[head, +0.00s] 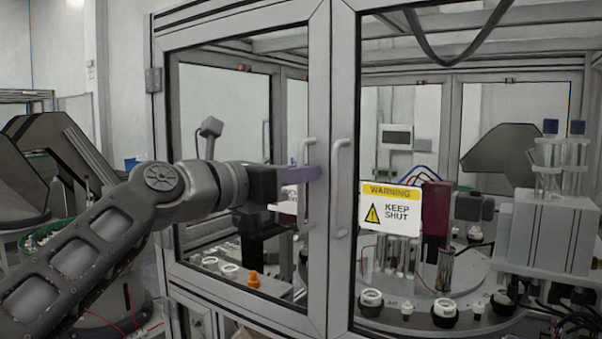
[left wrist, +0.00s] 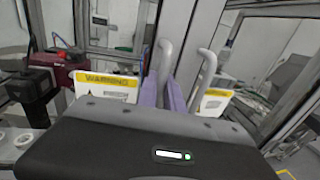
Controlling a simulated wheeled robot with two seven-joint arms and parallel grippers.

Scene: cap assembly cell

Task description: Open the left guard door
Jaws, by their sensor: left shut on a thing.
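The left guard door (head: 317,100) is a grey-framed glass door, hinged at its left side. It looks shut, its edge beside the right door's frame (head: 343,90). The left door's handle (head: 306,158) is a grey vertical bar near its right edge. My left gripper (head: 313,173), with purple fingers, is shut on this handle. In the left wrist view my left gripper (left wrist: 172,95) has its two fingers at a grey bar handle (left wrist: 163,60); a second handle (left wrist: 207,68) stands to the right, apart from the fingers. My right gripper is not in view.
The right door's handle (head: 340,188) is close beside. A yellow and white warning sign (head: 390,208) is on the right door. Behind the glass are a round table with several caps (head: 445,308) and an orange piece (head: 253,279). A grey hopper (head: 25,165) stands at left.

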